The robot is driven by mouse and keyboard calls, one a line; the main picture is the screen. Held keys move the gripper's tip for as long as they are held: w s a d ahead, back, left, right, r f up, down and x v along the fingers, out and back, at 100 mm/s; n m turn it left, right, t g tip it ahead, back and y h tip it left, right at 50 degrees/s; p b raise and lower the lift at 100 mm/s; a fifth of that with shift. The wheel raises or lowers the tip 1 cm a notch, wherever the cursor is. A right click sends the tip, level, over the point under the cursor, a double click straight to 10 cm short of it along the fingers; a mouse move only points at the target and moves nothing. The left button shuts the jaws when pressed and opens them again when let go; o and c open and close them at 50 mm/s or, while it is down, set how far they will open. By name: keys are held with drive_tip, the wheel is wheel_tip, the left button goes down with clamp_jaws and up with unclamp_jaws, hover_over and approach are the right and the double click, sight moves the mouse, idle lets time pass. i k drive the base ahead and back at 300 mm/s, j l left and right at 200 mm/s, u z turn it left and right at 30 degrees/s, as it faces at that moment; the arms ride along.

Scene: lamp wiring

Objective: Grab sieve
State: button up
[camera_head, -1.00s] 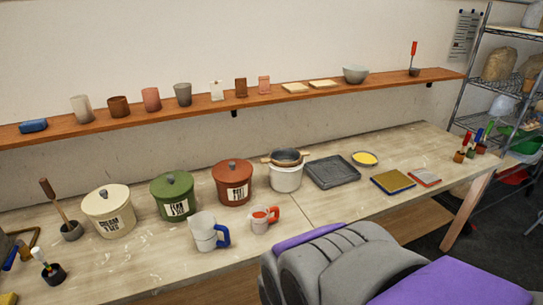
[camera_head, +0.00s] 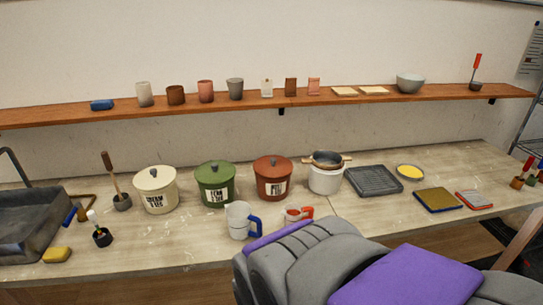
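A dark round sieve (camera_head: 326,158) with wooden handles at its sides rests on top of a white pot (camera_head: 325,182) on the workbench, right of the lidded red-brown pot. Its rim and handles show from above; its underside is hidden in the pot. A grey and purple body part of mine fills the lower right of the view. My gripper cannot be made out in this view.
On the workbench (camera_head: 190,245) stand cream (camera_head: 156,192), green (camera_head: 215,185) and red-brown (camera_head: 273,180) lidded pots. A white jug (camera_head: 238,218) and a red-handled mug (camera_head: 297,214) stand in front. A dark ridged tray (camera_head: 373,181) lies right of the sieve. A shelf (camera_head: 440,96) runs behind.

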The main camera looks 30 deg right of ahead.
sight(327, 161)
drive_tip(key=l+u, duration=0.2)
drive_tip(key=l, duration=0.25)
drive_tip(key=l+u, duration=0.25)
drive_tip(key=l, duration=0.2)
drive_tip(key=k+l+u, duration=0.2)
drive_tip(key=l, duration=0.2)
drive_tip(key=l+u, duration=0.2)
drive_tip(key=l, duration=0.25)
drive_tip(key=k+l+u, duration=0.1)
drive_tip(key=l+u, duration=0.15)
drive_tip(key=l, duration=0.15)
drive_tip(key=k+l, duration=0.15)
drive_tip(key=l, duration=0.25)
drive_tip(key=k+l, duration=0.15)
drive_tip(key=l, duration=0.25)
drive_tip(key=k+l, duration=0.15)
drive_tip(key=l, duration=0.2)
drive_tip(key=k+l, duration=0.15)
drive_tip(key=l, duration=0.25)
drive_tip(key=k+l, duration=0.15)
drive_tip(key=l, duration=0.25)
drive_tip(key=k+l+u, duration=0.1)
drive_tip(key=l, duration=0.3)
